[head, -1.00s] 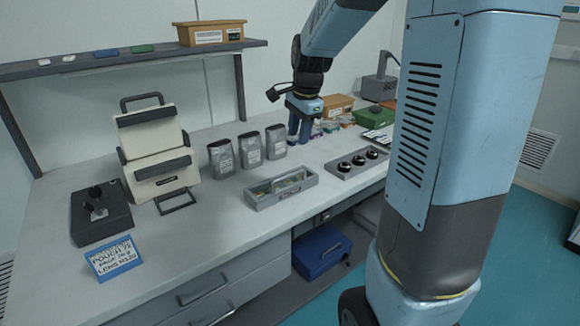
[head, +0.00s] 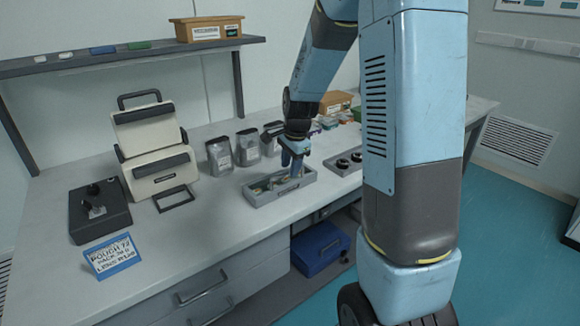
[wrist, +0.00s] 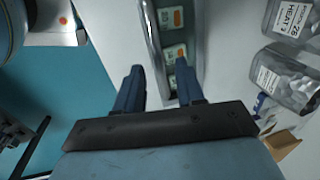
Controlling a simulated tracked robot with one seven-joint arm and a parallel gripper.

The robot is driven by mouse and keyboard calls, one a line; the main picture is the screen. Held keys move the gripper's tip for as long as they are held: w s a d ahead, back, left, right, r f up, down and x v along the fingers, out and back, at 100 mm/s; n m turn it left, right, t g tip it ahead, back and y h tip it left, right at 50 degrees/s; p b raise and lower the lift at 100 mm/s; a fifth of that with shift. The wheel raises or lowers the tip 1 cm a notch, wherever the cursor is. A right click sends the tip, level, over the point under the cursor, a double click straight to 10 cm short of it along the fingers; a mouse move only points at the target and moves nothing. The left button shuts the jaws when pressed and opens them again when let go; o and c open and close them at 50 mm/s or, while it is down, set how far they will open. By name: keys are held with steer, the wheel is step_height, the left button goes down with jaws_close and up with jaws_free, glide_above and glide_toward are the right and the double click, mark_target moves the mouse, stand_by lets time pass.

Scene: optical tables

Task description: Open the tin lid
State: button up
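A long grey metal box (head: 272,196), perhaps the tin, sits on the white bench. Small items with pale and orange labels show inside it, also in the wrist view (wrist: 174,52). I cannot tell whether a clear lid covers them. My gripper (head: 293,168) points down over the right end of this box, hiding part of it. In the wrist view my gripper (wrist: 158,82) has its two blue fingers apart with nothing held between them. One finger lies left of the box's side wall and the other overlaps the box. Contact cannot be told.
Silver pouches (head: 220,156) stand close behind the box, also in the wrist view (wrist: 285,77). A grey holder with black round parts (head: 345,162) lies to the right. A cream case (head: 150,145), a dark switch box (head: 98,212) and a blue-edged sign (head: 113,256) are left. Bench front is clear.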

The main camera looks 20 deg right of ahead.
steer(key=shift+f, duration=0.35)
jaws_close()
stand_by(0.5)
steer(key=shift+a, duration=0.15)
